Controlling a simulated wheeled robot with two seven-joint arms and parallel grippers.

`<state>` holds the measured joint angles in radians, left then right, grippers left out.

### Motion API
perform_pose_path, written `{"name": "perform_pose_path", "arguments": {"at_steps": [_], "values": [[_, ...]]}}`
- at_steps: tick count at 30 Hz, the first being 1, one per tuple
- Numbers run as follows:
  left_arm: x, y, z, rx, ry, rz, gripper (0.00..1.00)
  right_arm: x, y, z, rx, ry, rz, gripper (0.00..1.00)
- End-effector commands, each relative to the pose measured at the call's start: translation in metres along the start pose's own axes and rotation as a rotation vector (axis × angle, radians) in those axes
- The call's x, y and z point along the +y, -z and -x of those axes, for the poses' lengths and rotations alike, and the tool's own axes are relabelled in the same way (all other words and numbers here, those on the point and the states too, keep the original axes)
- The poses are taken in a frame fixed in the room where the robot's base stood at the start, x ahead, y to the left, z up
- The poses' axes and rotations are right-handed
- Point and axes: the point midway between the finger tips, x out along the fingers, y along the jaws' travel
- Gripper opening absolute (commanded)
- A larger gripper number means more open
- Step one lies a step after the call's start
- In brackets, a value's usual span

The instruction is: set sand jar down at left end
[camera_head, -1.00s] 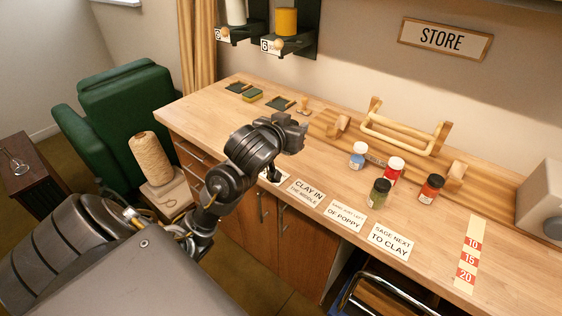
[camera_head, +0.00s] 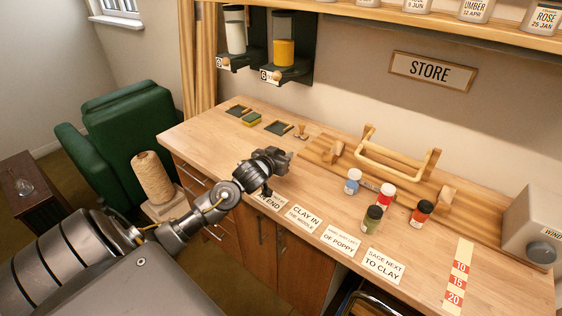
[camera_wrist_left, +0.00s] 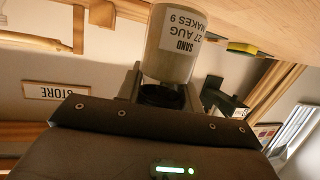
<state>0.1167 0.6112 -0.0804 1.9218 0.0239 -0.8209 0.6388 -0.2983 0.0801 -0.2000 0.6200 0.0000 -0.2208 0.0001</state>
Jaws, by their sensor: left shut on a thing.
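My left gripper (camera_head: 278,163) is over the left part of the counter, behind the cards. In the left wrist view it is shut on the sand jar (camera_wrist_left: 177,45), a clear jar with a dark cap and a label reading SAND, 27 AUG, MAKES 9. The gripper holds the jar at its cap end. That view is turned over, with the counter along its top; I cannot tell whether the jar's base touches the wood. In the head view the gripper hides the jar. A card ending in END (camera_head: 270,202) lies just in front. My right gripper is not in view.
Blue (camera_head: 352,182), red (camera_head: 385,196), green (camera_head: 371,220) and orange-red (camera_head: 421,214) jars stand to the right on the counter (camera_head: 205,135). Behind them is a wooden rack (camera_head: 398,167). Dark trays and a green sponge (camera_head: 251,119) lie at the back left. A grey box (camera_head: 530,225) stands far right.

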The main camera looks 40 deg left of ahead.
Motion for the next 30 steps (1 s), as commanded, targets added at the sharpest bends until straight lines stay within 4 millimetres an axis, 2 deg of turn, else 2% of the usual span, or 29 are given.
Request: {"name": "perform_pose_path", "arguments": {"at_steps": [4, 12, 24, 25, 29, 30], "values": [[-0.002, -0.003, -0.004, 0.001, 0.0, -0.001, 0.11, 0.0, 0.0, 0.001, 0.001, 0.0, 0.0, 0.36], [-0.003, -0.031, -0.014, 0.001, 0.001, -0.001, 0.11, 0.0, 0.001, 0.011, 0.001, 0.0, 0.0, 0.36], [-0.003, -0.037, -0.016, 0.002, 0.0, 0.0, 0.11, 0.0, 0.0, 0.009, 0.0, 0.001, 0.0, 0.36], [-0.003, -0.036, -0.016, 0.001, 0.0, -0.001, 0.4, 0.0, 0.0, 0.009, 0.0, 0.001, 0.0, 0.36], [-0.003, -0.036, -0.015, 0.001, 0.0, -0.001, 0.57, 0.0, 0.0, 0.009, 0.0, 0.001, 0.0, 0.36], [-0.003, -0.036, -0.015, 0.001, 0.0, -0.001, 0.58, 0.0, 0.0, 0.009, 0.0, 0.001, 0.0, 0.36]]}}
